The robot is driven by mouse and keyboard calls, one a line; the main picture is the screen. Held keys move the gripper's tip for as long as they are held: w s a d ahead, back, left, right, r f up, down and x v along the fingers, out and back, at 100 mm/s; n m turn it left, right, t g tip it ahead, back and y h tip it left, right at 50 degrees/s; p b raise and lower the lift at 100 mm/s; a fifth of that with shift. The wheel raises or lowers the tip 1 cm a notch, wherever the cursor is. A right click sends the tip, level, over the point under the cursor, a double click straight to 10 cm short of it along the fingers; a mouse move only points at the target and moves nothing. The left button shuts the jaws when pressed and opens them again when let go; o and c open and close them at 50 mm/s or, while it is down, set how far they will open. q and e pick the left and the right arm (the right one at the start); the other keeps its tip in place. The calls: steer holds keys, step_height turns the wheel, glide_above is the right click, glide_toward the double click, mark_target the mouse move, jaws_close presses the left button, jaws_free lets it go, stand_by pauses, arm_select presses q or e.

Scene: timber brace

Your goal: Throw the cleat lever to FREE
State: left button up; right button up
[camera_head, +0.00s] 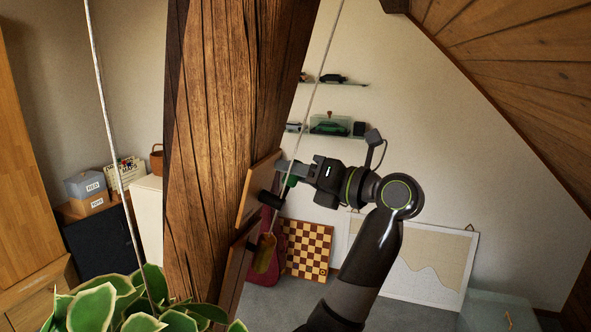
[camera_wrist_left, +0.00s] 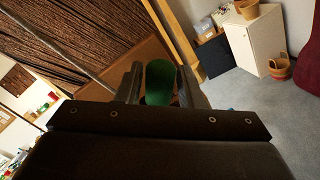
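A green lever handle (camera_wrist_left: 160,83) shows in the left wrist view between the two dark fingers of my left gripper (camera_wrist_left: 160,92). The fingers sit close on both sides and appear shut on it. In the head view my left gripper (camera_head: 283,172) is at a wooden board (camera_head: 258,188) on the side of a thick timber post (camera_head: 225,110), with a little green (camera_head: 291,181) by the fingers. A black cylinder (camera_head: 269,197) is just below. The fingers partly hide the cleat, and no FREE marking can be read. My right gripper is not in view.
Another rope (camera_head: 108,110) hangs left of the post. A leafy plant (camera_head: 95,305) stands in front. A chessboard (camera_head: 308,250) and shelves (camera_head: 335,135) are behind.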

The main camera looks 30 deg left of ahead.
arm_select(q)
jaws_close()
steer(key=shift+s+d+b, duration=0.1)
steer(key=shift+b, duration=0.55)
steer(key=s+n+t+y+b, duration=0.1)
steer(key=s+n+b, duration=0.1)
steer(key=b, duration=0.3)
steer(key=s+d+n+t+y+b, duration=0.1)
steer(key=n+b, duration=0.2)
steer(key=b, duration=0.2)
steer(key=s+n+t+y+b, duration=0.1)
steer(key=s+n+b, duration=0.1)
steer(key=b, duration=0.3)
steer(key=shift+s+d+n+t, duration=0.2)
steer(key=shift+s+n+t, duration=0.15)
steer(key=shift+n, duration=0.35)
steer(key=s+n+y+b, duration=0.1)
steer(key=n+b, duration=0.1)
steer(key=shift+f+b, duration=0.1)
steer(key=shift+b, duration=0.3)
steer(key=shift+s+n, duration=0.15)
steer(key=shift+n, duration=0.25)
jaws_free()
